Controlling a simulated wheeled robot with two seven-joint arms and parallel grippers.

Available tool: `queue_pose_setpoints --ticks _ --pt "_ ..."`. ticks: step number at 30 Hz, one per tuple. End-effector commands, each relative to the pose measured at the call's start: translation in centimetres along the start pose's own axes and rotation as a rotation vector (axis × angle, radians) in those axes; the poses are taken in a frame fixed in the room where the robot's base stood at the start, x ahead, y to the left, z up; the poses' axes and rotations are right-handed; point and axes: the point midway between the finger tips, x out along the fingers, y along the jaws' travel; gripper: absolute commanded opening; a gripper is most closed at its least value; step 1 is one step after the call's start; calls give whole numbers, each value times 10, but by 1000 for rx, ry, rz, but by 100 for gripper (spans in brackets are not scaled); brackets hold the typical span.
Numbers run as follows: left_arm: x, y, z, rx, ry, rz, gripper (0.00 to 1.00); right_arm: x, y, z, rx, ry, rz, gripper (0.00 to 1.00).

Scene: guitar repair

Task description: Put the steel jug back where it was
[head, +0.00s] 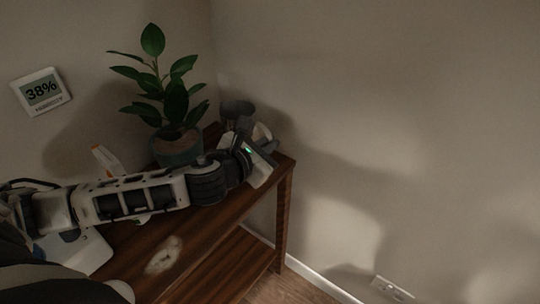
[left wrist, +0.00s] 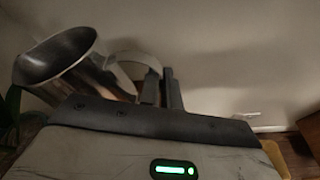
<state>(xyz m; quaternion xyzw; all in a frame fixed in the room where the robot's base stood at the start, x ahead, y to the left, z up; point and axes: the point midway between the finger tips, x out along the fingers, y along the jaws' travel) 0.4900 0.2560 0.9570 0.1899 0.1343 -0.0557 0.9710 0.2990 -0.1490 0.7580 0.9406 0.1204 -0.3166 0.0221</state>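The steel jug (head: 236,108) is at the far right end of the wooden shelf, beside the potted plant. In the left wrist view the jug (left wrist: 60,52) has its open rim at upper left, and its curved handle (left wrist: 132,56) reaches to my fingers. My left gripper (head: 270,146) is at the jug's handle side. In the left wrist view its two fingers (left wrist: 162,88) are close together and look closed on the handle. The jug's base is hidden, so I cannot tell whether it touches the shelf. My right gripper is not in view.
A plant in a green pot (head: 178,148) stands close to the jug. The wooden shelf (head: 215,222) has a pale worn patch (head: 164,255) and clear room in front. An orange-and-white object (head: 106,159) is behind my left arm. A humidity display (head: 41,92) hangs on the wall.

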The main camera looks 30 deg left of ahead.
Motion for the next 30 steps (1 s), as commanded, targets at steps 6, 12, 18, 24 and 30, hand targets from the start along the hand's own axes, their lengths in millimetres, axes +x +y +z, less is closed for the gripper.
queue_pose_setpoints --ticks 6,12,18,24,30 --pt "51 9 -23 -2 -2 3 0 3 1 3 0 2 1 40" --pt "79 10 -45 1 -4 2 0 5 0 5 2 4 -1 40" --pt "91 11 -54 2 -5 2 0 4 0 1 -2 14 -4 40" --pt "100 1 -78 -1 -2 0 0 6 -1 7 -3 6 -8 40" --pt "102 0 -83 4 -5 1 0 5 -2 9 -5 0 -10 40"
